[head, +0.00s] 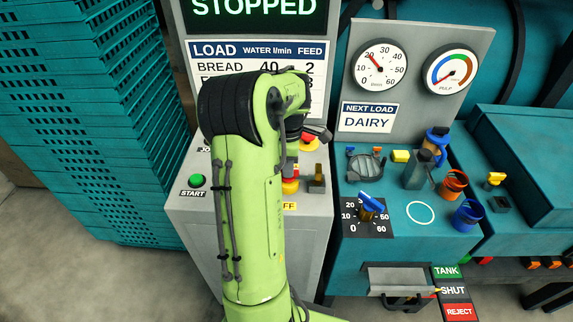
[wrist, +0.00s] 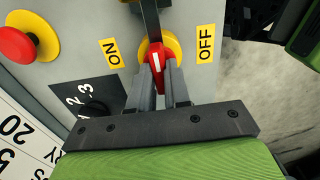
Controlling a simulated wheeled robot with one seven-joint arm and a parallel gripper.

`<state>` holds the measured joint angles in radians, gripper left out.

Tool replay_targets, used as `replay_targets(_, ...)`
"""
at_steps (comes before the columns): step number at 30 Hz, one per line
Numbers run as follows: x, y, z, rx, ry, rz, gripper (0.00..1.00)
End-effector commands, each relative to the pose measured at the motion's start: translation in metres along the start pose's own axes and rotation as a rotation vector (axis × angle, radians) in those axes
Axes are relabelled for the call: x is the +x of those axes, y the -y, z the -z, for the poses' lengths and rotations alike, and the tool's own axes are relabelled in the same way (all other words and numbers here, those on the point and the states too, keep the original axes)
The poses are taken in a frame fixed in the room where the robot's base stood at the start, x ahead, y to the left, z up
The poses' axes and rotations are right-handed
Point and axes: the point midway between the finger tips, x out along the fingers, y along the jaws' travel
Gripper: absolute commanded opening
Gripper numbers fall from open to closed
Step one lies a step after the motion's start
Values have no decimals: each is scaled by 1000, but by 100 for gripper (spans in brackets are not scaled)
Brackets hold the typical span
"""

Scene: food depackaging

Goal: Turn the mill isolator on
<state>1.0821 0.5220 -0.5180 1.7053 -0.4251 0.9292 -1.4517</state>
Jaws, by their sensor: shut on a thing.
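The mill isolator is a red handle (wrist: 155,58) with a white stripe on a yellow round plate (wrist: 173,47). The wrist view shows an ON label (wrist: 111,52) to its left and an OFF label (wrist: 206,43) to its right. My gripper (wrist: 160,76) is shut on the red handle, one finger on each side. The white stripe shows between the fingertips, pointing at neither label clearly. In the head view my green arm covers most of the isolator; its yellow plate (head: 290,187) and part of the OFF label (head: 289,206) show.
A red emergency button (wrist: 17,44) on yellow and a black 1-2-3 selector (wrist: 95,108) are close by. A dark block with a brass top (head: 316,181) stands beside the isolator. A green START button (head: 197,181) is left of my arm. The display (head: 258,12) reads STOPPED.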

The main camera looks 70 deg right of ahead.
Motion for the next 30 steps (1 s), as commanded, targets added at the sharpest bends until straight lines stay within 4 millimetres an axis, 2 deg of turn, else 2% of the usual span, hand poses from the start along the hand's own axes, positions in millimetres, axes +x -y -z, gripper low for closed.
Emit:
replay_targets(1,-1,-1,0,-4,0,-5,21)
replay_targets(5,-1,-1,0,-3,0,-3,41)
replay_targets(13,-1,0,0,-1,0,-2,43)
replay_targets(16,-11,-1,0,-1,-1,-4,43)
replay_targets(20,-42,-1,0,-2,-1,-7,43)
replay_targets(27,-113,-1,-1,-1,1,-8,43)
replay_targets(30,-137,-1,0,-1,0,-6,43)
